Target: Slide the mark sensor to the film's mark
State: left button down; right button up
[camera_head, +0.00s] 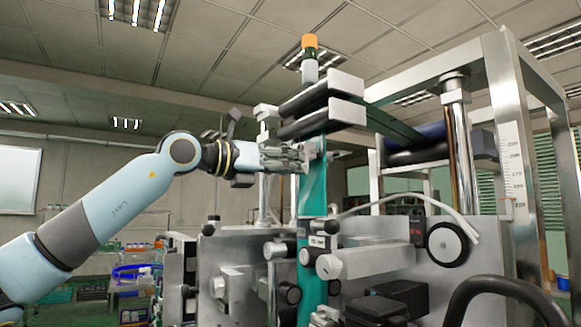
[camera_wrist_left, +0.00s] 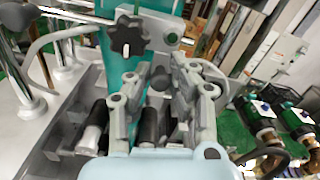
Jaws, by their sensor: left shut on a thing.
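The teal film (camera_head: 312,190) hangs down the middle of the machine in the head view, and it also shows behind the fingers in the wrist view (camera_wrist_left: 88,50). My left gripper (camera_head: 306,156) is at the film's upper stretch, just below the white-ended rollers. It is shut on a small part there, which I take to be the mark sensor; the fingers mostly hide it. In the wrist view my left gripper (camera_wrist_left: 165,75) stands beside a black lobed knob (camera_wrist_left: 127,38) with a white line. I cannot make out the film's mark. My right gripper is not in view.
White-ended rollers (camera_head: 347,84) sit just above my left gripper. A metal frame (camera_head: 520,130) rises at the right. Knobs and a metal housing (camera_head: 370,262) fill the space below. Open room lies left of the machine.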

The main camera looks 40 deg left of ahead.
pick_arm(q)
jog(key=shift+w+a+b, duration=0.35)
jog(key=shift+a, duration=0.5)
jog(key=c, duration=1.2)
grip_release()
jog(key=shift+w, duration=0.1)
jog(key=shift+d, duration=0.1)
